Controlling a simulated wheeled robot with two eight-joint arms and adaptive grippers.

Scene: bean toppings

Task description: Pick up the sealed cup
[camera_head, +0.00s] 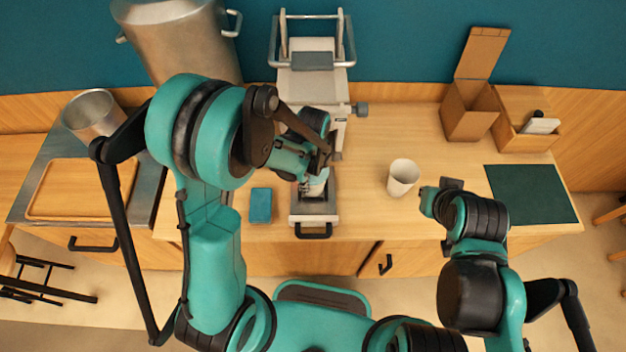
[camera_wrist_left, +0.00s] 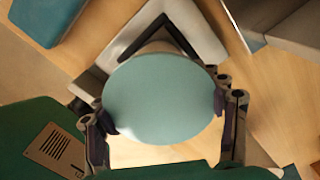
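The sealed cup (camera_wrist_left: 163,85) shows in the left wrist view as a round teal lid, with a little of the pale cup body behind it. In the head view, the cup (camera_head: 315,186) is mostly hidden under my left gripper, at the open tray of the sealing machine (camera_head: 300,208). My left gripper (camera_head: 318,172) has its fingers on opposite sides of the cup, with the dark pads against its rim; the left wrist view shows the gripper (camera_wrist_left: 163,112) too. My right gripper (camera_head: 440,196) is at the counter's front right, apart from the cup; its fingers are unclear.
A teal block (camera_head: 260,205) lies left of the tray. A white cup (camera_head: 402,177) stands to the right. Cardboard boxes (camera_head: 468,112), a dark green mat (camera_head: 531,194), a metal pot (camera_head: 93,114) and a large steel container (camera_head: 185,45) are around the counter.

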